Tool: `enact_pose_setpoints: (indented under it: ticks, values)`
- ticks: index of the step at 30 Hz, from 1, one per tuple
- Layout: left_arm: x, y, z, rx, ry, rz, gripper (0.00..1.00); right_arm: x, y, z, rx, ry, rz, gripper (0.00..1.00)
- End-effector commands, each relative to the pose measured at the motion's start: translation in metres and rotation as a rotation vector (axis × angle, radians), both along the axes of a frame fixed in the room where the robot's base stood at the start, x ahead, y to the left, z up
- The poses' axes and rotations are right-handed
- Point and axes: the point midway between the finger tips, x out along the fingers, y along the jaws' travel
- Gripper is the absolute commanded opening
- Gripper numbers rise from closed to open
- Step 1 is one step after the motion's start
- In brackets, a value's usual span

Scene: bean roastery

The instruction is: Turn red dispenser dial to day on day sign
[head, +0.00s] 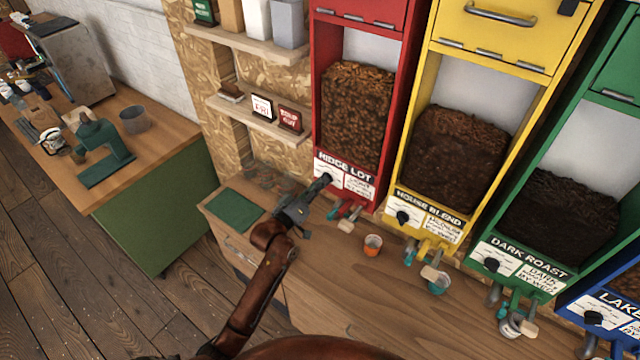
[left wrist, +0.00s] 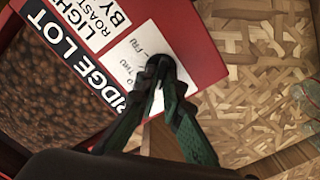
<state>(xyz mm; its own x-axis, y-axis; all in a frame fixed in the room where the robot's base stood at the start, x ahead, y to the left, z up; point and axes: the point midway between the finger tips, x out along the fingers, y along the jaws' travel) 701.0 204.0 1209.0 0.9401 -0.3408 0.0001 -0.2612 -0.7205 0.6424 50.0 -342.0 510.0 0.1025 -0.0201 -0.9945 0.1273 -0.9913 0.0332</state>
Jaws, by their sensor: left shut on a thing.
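The red dispenser (head: 361,117), labelled RIDGE LOT, stands left of the other dispensers and holds brown beans. Its small dark dial (head: 326,178) sits on the white day plate at lower left. My left gripper (head: 303,203) reaches it from the left front. In the left wrist view, the fingertips (left wrist: 161,68) are shut together over the dial and hide most of it, so I cannot tell where it points. FRI and THU show on the white day plate (left wrist: 137,52). The day sign (head: 262,107), white with red letters seeming to read FRI, stands on the lower shelf. My right gripper is not in view.
Yellow (head: 408,212), green (head: 482,249) and blue (head: 580,302) dispensers stand to the right. An orange cup (head: 372,245) and a green mat (head: 235,211) are on the wooden counter (head: 400,310). A SOLD OUT sign (head: 290,119) stands beside the day sign.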

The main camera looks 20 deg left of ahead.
Motion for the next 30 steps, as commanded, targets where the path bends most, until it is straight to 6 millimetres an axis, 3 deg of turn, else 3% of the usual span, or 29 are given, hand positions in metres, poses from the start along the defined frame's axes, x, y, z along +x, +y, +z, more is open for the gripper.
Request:
enact_pose_setpoints:
  ticks: [11, 30]
  values:
    - [-0.0001, -0.0004, 0.0001, 0.114, -0.040, -0.001, 0.00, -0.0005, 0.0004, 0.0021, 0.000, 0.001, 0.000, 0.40]
    - [-0.0008, -0.0026, 0.0003, 0.660, -0.237, -0.002, 0.00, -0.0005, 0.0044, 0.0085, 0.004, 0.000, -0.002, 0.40]
